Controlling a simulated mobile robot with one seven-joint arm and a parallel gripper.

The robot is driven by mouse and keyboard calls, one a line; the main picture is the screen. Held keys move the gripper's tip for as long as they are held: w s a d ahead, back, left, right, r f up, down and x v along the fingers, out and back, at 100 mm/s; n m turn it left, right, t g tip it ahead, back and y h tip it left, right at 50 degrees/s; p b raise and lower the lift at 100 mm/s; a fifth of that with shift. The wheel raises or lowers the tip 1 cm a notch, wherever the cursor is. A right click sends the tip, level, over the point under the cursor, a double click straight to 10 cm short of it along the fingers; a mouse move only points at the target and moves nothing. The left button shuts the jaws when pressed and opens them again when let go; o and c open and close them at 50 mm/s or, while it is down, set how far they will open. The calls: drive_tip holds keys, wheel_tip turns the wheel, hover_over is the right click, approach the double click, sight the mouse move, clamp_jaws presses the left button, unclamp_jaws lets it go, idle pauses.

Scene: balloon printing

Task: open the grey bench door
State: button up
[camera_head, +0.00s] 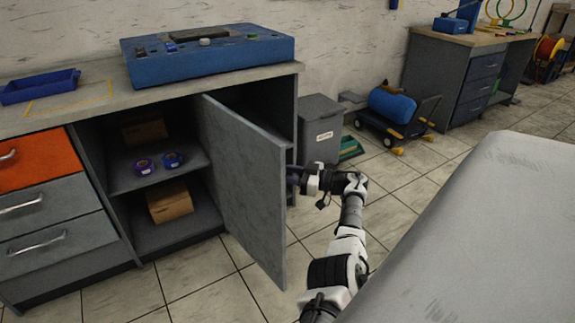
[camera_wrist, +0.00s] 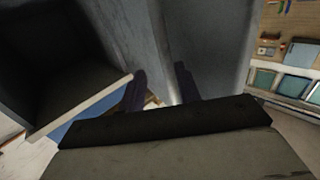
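The grey bench door (camera_head: 245,180) stands wide open, swung out from the bench on its right side, with the compartment inside uncovered. My gripper (camera_head: 292,178) is at the door's outer right edge, and its tips are partly hidden by the door. In the wrist view my gripper (camera_wrist: 161,88) shows two dark fingers with a gap between them. Grey panel surfaces (camera_wrist: 200,35) fill the view beyond the fingers. The door's handle is not seen. I cannot tell whether a finger touches the door.
The bench (camera_head: 60,105) has an orange drawer (camera_head: 38,160) and grey drawers at left. Two tape rolls (camera_head: 158,164) and brown boxes (camera_head: 170,203) sit on its shelves. A grey bin (camera_head: 320,130) and a blue-tank cart (camera_head: 392,108) stand behind my gripper. Tiled floor before the door is clear.

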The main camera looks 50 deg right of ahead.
drive_tip(key=shift+s+d+f, duration=0.15)
drive_tip(key=shift+s+f, duration=0.05)
drive_tip(key=b+v, duration=0.9)
drive_tip(key=v, duration=0.4)
drive_tip(key=shift+s, duration=0.3)
drive_tip(key=shift+d, duration=0.15)
